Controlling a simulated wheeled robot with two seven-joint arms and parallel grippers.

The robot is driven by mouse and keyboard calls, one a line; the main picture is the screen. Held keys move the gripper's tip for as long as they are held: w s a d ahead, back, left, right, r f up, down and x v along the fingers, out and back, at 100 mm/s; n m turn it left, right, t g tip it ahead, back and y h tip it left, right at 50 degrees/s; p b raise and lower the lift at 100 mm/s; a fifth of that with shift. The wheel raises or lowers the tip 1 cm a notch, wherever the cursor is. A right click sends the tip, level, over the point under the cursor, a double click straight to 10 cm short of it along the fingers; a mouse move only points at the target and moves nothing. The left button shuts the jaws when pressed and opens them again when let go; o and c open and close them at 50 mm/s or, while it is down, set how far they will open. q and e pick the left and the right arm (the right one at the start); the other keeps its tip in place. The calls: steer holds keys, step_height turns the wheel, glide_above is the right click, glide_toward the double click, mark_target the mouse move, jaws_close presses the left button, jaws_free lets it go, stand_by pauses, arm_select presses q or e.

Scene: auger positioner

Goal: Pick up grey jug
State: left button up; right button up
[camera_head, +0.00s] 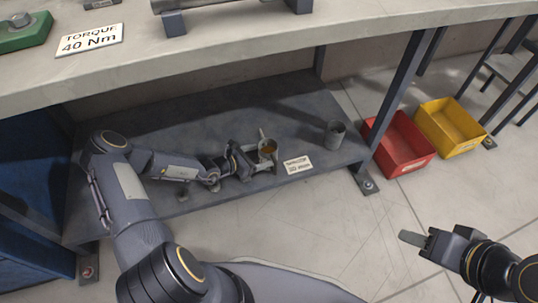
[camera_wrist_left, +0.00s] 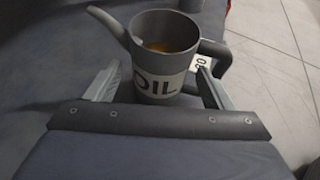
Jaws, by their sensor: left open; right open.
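The grey jug (camera_wrist_left: 160,75) stands upright in the left wrist view, with a spout to the left, a handle to the right, an "OIL" label and amber liquid inside. In the head view the jug (camera_head: 267,148) is on the lower shelf. My left gripper (camera_wrist_left: 158,85) is open, its fingers on either side of the jug's lower body, one near the spout side and one near the handle. I cannot tell whether they touch it. In the head view my left gripper (camera_head: 262,158) reaches in over the shelf. My right gripper (camera_head: 412,239) is open and empty over the floor.
A grey cup (camera_head: 335,134) and a white label card (camera_head: 298,165) are on the lower shelf (camera_head: 215,120). A red bin (camera_head: 402,146) and a yellow bin (camera_head: 449,126) stand on the floor to the right. The bench top (camera_head: 200,50) overhangs the shelf.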

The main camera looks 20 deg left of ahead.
arm_select(q)
steer(key=b+x, duration=0.1)
steer(key=x, duration=0.1)
steer(key=b+x, duration=0.1)
steer(key=x, duration=0.1)
steer(key=shift+w+d+f+b, duration=0.1)
steer(key=shift+d+f+b, duration=0.1)
steer(key=shift+f+b, duration=0.15)
steer(key=shift+w+d, duration=0.1)
steer(key=shift+w, duration=0.05)
steer(key=shift+r, duration=0.1)
steer(key=shift+c, duration=0.2)
steer(key=c, duration=1)
